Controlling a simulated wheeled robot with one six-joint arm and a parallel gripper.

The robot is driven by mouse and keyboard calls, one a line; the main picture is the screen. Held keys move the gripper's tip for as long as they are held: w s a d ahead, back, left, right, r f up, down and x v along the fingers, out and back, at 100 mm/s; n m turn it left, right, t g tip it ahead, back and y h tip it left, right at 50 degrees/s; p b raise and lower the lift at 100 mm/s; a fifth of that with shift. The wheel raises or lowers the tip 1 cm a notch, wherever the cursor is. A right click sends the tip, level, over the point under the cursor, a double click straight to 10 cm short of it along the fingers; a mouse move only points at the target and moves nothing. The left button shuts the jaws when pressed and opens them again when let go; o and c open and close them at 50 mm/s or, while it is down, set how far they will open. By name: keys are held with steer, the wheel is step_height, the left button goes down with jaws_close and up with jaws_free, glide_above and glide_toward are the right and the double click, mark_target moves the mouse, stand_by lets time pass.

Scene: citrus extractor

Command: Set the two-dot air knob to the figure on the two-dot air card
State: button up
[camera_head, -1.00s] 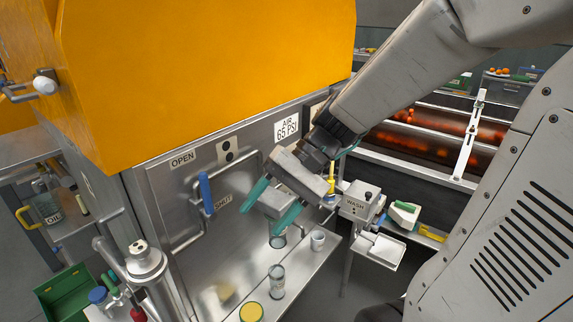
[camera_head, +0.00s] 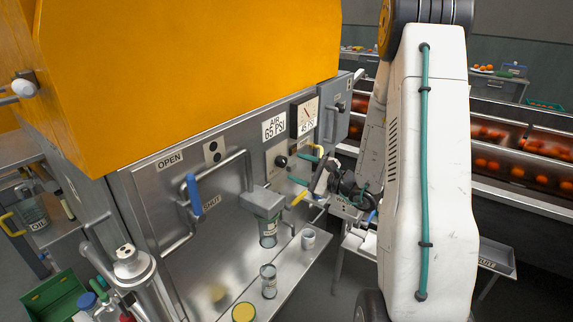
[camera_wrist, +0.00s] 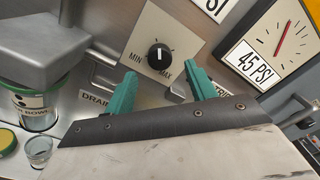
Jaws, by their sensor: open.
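The black air knob (camera_head: 281,160) sits on a pale plate on the steel panel. My gripper (camera_head: 307,166) is open and empty. In the wrist view its teal fingers (camera_wrist: 161,73) are spread just below the knob, apart from it.
A blue-handled lever (camera_head: 194,194) and bent bar are on the door at left. A grey spout (camera_head: 263,202) hangs above a jar. A shelf (camera_head: 290,265) holds cups. A grey switch box (camera_head: 335,108) is right of the gauge.

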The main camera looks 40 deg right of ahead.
mark_target(284, 163)
steer(key=x, duration=0.5)
steer(key=shift+w+a, duration=0.1)
steer(key=shift+w, duration=0.05)
steer(key=c, duration=1)
steer(key=shift+m, duration=0.3)
steer(key=m, duration=0.3)
steer(key=shift+m, duration=2.6)
